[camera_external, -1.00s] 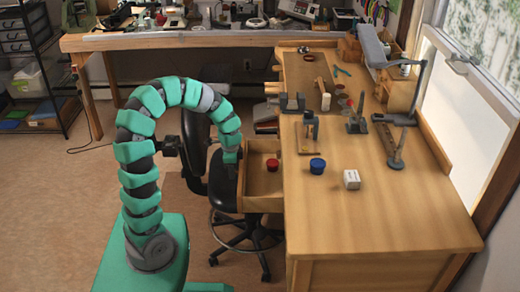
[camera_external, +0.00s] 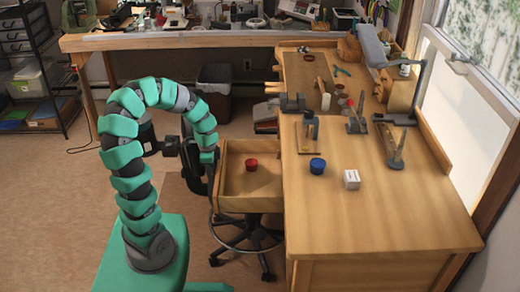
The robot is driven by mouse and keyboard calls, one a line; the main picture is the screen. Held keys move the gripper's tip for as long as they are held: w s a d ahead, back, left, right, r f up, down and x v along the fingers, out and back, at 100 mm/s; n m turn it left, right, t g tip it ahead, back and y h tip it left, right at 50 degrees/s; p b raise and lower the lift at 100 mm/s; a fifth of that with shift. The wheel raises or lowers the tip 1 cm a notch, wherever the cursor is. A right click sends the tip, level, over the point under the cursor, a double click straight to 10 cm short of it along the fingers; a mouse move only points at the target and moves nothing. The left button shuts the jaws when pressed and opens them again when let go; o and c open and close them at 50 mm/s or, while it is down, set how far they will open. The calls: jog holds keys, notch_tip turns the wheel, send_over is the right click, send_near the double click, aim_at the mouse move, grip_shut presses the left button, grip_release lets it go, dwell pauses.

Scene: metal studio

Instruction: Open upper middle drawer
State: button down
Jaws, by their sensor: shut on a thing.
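The upper drawer (camera_external: 235,205) of the wooden workbench (camera_external: 395,225) is pulled well out on the bench's left side. Its inside shows, with a small red round container (camera_external: 251,165) on its floor. My gripper (camera_external: 210,160) is at the drawer's left front face and is shut on it. The handle and the fingertips are small and mostly hidden by my arm. I cannot see other drawers below or beside this one clearly.
A blue round container (camera_external: 317,166) and a white block (camera_external: 351,180) stand on the bench top, with tools farther back. A black stool (camera_external: 250,235) stands under the drawer. The floor left of it is clear.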

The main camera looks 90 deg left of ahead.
jog(key=c, duration=1.1)
grip_release()
notch_tip(320, 180, up, 14)
jog(key=p, duration=0.3)
jog(key=shift+f, duration=0.1)
